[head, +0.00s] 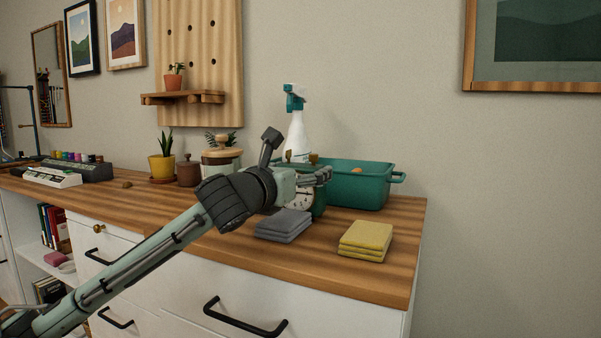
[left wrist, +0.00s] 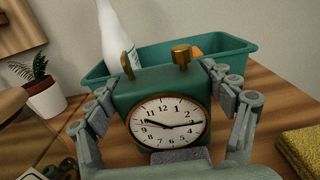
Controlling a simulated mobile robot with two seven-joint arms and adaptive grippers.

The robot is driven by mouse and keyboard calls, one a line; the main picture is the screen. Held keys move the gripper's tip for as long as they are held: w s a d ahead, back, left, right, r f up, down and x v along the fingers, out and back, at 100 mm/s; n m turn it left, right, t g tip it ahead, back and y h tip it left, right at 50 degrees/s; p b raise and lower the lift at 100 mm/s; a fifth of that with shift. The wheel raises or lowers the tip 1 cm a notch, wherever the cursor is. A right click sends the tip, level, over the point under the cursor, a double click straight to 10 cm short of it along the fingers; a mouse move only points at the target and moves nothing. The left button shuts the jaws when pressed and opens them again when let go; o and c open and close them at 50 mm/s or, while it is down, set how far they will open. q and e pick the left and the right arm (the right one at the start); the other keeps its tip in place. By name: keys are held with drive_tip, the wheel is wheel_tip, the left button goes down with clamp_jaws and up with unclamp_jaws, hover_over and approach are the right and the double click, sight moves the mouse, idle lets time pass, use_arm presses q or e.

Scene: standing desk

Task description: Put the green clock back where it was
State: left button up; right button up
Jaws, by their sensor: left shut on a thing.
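The green clock (left wrist: 168,121) has a white dial with black numbers, a brass-coloured rim and brass fittings on top. In the left wrist view it sits between the two fingers of my left gripper (left wrist: 168,118), which is shut on its sides. In the head view the clock (head: 319,203) is mostly hidden behind the gripper (head: 310,183), at the right end of the wooden desk top (head: 190,211). The clock is in front of the teal bin. I cannot tell whether its base touches the desk. My right gripper is not in view.
The teal bin (head: 359,187) and a white spray bottle (head: 297,138) stand behind the clock. Grey folded cloths (head: 284,225) and yellow ones (head: 366,240) lie in front. A yellow plant pot (head: 162,166) and lidded jars stand left. The desk's right edge is close to the bin.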

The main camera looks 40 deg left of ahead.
use_arm(q)
drive_tip(key=o, duration=1.5)
drive_tip(key=shift+f, duration=0.1)
drive_tip(key=shift+c, duration=0.2)
